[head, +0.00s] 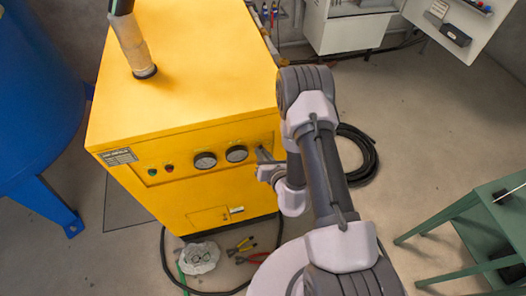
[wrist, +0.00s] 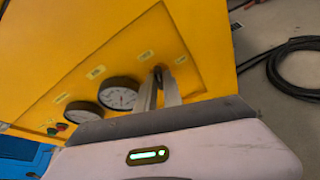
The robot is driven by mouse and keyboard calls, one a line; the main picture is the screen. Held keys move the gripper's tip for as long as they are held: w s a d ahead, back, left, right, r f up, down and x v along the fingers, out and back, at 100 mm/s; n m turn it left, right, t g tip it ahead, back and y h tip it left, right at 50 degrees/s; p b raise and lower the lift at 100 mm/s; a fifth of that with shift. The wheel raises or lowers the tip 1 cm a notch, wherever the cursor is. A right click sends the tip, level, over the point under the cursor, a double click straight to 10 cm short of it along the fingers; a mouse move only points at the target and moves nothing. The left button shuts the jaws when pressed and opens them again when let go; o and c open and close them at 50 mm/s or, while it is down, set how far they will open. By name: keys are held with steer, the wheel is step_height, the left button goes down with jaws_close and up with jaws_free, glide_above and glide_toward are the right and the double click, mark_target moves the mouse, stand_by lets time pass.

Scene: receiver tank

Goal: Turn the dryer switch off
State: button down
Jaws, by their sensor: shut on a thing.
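The dryer is a yellow box-shaped cabinet (head: 190,70) with a control panel on its front. My gripper (head: 262,157) is at the right end of that panel, to the right of two round gauges. In the wrist view my gripper (wrist: 159,80) has its two fingers against the panel, shut on the dryer switch (wrist: 157,71). Only a small dark part of the switch shows between the fingertips. The fingers hide the rest, and its turn position cannot be told.
The gauges (head: 205,160) and the green (head: 152,172) and red (head: 169,168) lights are left of the switch. A black hose coil (head: 360,155) lies on the floor to the right. A green bench (head: 480,225) stands at far right. A blue tank (head: 40,90) stands left.

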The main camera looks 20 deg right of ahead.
steer(key=shift+a+n+h+p, duration=0.2)
steer(key=shift+n+h+p, duration=0.1)
steer(key=shift+n+h, duration=0.85)
steer(key=shift+n, duration=0.25)
steer(key=c, duration=1.5)
jaws_free()
steer(key=shift+d+r, duration=0.1)
